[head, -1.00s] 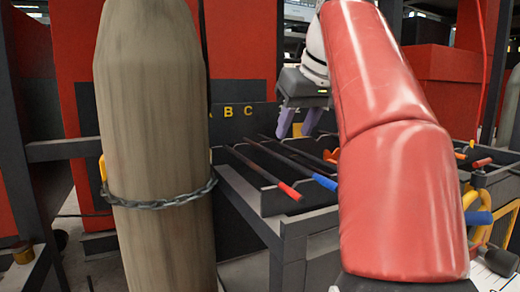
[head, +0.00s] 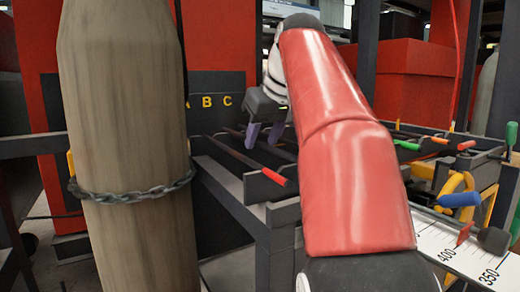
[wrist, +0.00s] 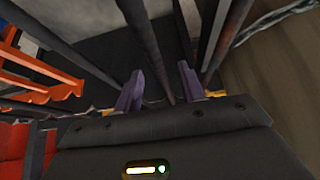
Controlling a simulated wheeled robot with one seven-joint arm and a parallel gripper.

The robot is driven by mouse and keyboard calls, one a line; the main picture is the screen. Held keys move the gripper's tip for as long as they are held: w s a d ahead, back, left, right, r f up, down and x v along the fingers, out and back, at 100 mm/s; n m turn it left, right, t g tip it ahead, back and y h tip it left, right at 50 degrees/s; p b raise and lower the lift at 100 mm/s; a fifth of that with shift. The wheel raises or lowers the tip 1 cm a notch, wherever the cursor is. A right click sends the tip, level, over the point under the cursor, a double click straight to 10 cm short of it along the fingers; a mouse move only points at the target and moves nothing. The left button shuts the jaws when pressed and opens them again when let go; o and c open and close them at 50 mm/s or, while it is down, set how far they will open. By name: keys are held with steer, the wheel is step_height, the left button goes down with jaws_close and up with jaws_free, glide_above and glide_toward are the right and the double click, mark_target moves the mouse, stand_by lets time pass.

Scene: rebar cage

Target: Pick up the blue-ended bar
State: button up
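The blue end of the blue-ended bar is hidden now; my red-covered arm covers that part of the rack in the head view. Dark bars lie in the rack (head: 226,182), one with a red end (head: 275,177). My gripper (head: 264,137) is over the bars, its two purple fingers apart and pointing down. In the wrist view my gripper (wrist: 160,88) is open, with a dark bar (wrist: 148,45) running through the gap between its fingers. No coloured end shows on that bar, so I cannot tell which one it is.
A tall grey-brown cylinder (head: 125,120) with a chain (head: 135,193) stands at the left, close to the rack. Bars with green (head: 407,145), orange and red ends lie at the right. A blue handle (head: 459,200) on a yellow part and a white scale (head: 465,250) are at lower right.

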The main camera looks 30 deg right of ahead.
jaws_close()
steer(key=shift+r, duration=0.25)
